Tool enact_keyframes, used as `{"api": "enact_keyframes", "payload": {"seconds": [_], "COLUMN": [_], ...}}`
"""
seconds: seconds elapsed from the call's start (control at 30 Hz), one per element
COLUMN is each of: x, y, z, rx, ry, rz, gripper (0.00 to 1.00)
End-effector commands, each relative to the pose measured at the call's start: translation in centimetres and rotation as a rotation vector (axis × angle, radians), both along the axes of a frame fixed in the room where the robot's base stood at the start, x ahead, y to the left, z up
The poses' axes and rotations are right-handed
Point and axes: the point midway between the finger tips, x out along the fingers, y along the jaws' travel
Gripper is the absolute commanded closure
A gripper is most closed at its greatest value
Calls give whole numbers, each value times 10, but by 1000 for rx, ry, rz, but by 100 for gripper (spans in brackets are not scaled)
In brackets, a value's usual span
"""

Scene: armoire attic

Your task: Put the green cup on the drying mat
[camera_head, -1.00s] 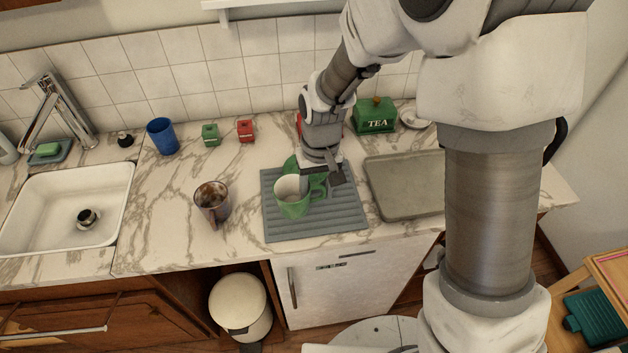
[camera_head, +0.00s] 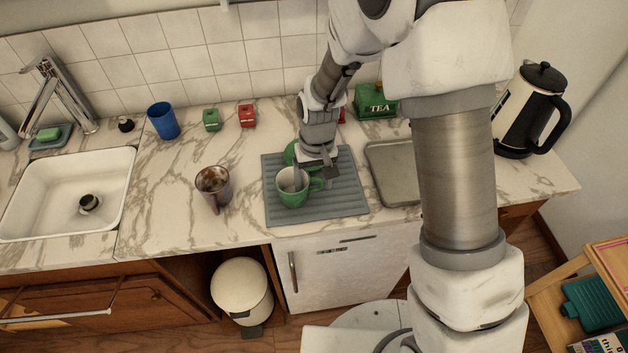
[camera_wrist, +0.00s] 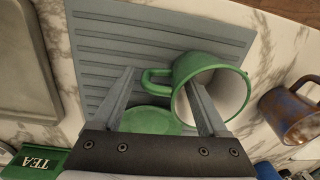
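The green cup (camera_head: 291,198), pale inside, stands upright on the grey ribbed drying mat (camera_head: 345,205). In the wrist view the cup (camera_wrist: 216,72) has its handle toward the left, and the mat (camera_wrist: 105,45) spreads behind it. My gripper (camera_head: 316,182) is low over the mat at the cup. In the wrist view its fingers (camera_wrist: 163,95) are spread apart: the right one reaches into the cup's mouth, the left one is outside beyond the handle. The handle and near wall lie between them. Whether a finger touches the cup is unclear.
A green round dish (camera_wrist: 150,121) lies on the mat behind the cup, partly hidden by my gripper. A brown mug (camera_head: 214,187) stands left of the mat, a grey tray (camera_head: 393,173) right of it. A blue cup (camera_head: 163,121) and green tea box (camera_head: 376,101) stand behind.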

Motion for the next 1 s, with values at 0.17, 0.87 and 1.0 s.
{"api": "enact_keyframes", "payload": {"seconds": [0.17,0.87,1.0], "x": [0,2,2], "y": [0,-3,-4], "z": [0,94,112], "rx": [0,1,1], "ry": [0,-4,-3], "rz": [0,-1,0], "gripper": [16,16,16]}}
